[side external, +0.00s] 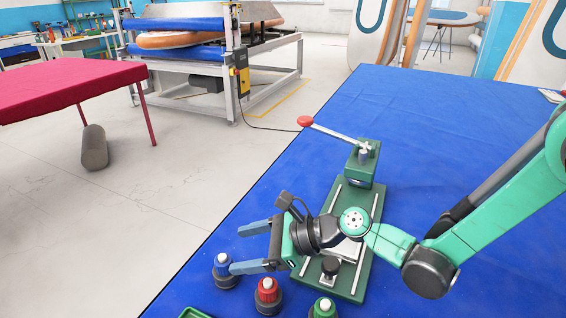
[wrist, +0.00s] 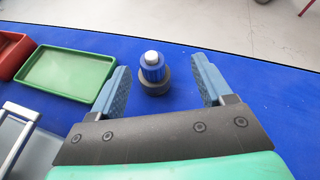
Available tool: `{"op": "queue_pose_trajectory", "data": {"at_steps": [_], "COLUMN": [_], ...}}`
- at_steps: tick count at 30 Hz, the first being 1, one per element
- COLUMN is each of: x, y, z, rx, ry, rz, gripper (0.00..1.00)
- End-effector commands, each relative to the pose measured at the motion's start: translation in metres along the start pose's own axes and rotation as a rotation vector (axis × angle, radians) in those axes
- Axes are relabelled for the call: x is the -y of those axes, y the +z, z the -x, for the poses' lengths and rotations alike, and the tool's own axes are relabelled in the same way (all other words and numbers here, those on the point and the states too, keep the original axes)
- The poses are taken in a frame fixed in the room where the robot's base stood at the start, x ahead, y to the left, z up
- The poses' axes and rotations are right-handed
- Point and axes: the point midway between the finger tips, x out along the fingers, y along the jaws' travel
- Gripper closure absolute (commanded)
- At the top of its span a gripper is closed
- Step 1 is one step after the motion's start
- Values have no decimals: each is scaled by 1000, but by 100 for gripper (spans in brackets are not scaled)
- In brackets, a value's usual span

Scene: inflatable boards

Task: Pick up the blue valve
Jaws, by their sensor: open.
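The blue valve (side external: 223,270) stands upright on the blue table in the side external view. It has a white top, a blue body and a dark grey base. In the wrist view the blue valve (wrist: 152,68) is ahead of my gripper, between the lines of its two fingers. My gripper (side external: 243,248) is open and empty, with its blue fingers pointing toward the valve. In the wrist view my gripper (wrist: 160,88) has one finger on each side of the valve with gaps on both sides. I cannot tell whether the fingertips are level with it.
A red valve (side external: 267,294) and a green valve (side external: 322,309) stand nearby. A green press with a red-knobbed lever (side external: 362,160) is behind my gripper. A green tray (wrist: 68,75) and a red tray (wrist: 12,52) lie left in the wrist view. The table edge is beyond the blue valve.

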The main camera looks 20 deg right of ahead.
Motion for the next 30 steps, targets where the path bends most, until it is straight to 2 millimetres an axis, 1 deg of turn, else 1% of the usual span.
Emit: {"op": "queue_pose_trajectory", "data": {"at_steps": [1, 3, 5, 8, 12, 16, 20, 26, 27, 29, 30], "x": [-4, -8, -9, -10, -10, -10, -10, -10, -10, -10, -10], "y": [-2, -4, -5, -5, -4, -3, -3, -3, -3, -3, -3], "z": [-5, -8, -12, -23, -44, -59, -65, -66, -66, -66, -66], "rx": [14, 26, 32, 34, 34, 33, 33, 33, 33, 33, 33], "ry": [10, 18, 22, 25, 24, 24, 22, 21, 21, 21, 21], "rz": [-46, -94, -117, -126, -123, -123, -123, -123, -122, -122, -122], "gripper": [28, 28, 28, 28, 28, 28, 28, 28, 30, 47, 59]}}
